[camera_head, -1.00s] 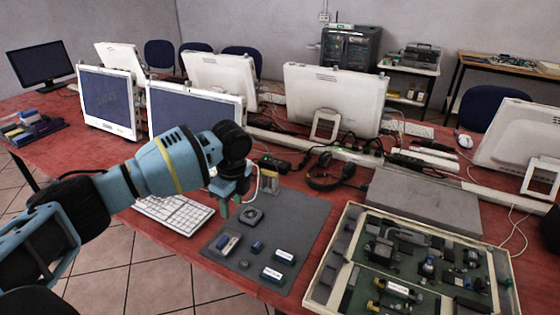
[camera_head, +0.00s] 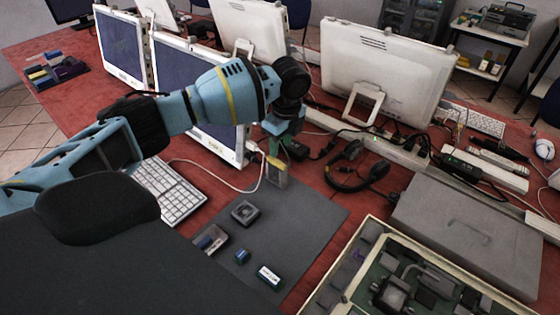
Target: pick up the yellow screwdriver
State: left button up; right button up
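I cannot clearly make out a yellow screwdriver in the head view. A small yellowish-grey block (camera_head: 277,174) with a white cable beside it stands at the far edge of the dark grey mat (camera_head: 305,215); I cannot tell what it is. My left gripper (camera_head: 280,147) points down just above and behind this block in the picture, near the corner of a monitor. Its fingers are small and partly hidden, and I cannot tell whether they are open or hold anything. My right gripper is out of view.
Loose cables run behind the mat.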

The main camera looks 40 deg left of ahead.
aim_at(277, 161)
pick_arm(q)
jog(key=shift+s+a+f, duration=0.1)
jog(key=shift+a+f, duration=0.05)
jog(key=shift+f, duration=1.15)
jog(key=shift+s+a+f, duration=0.15)
jog(key=shift+a+f, duration=0.05)
jog(key=shift+f, duration=1.1)
jog(key=shift+s+a+f, duration=0.1)
jog(key=shift+a+f, duration=0.1)
jog(key=shift+f, duration=1.05)
grip_shut()
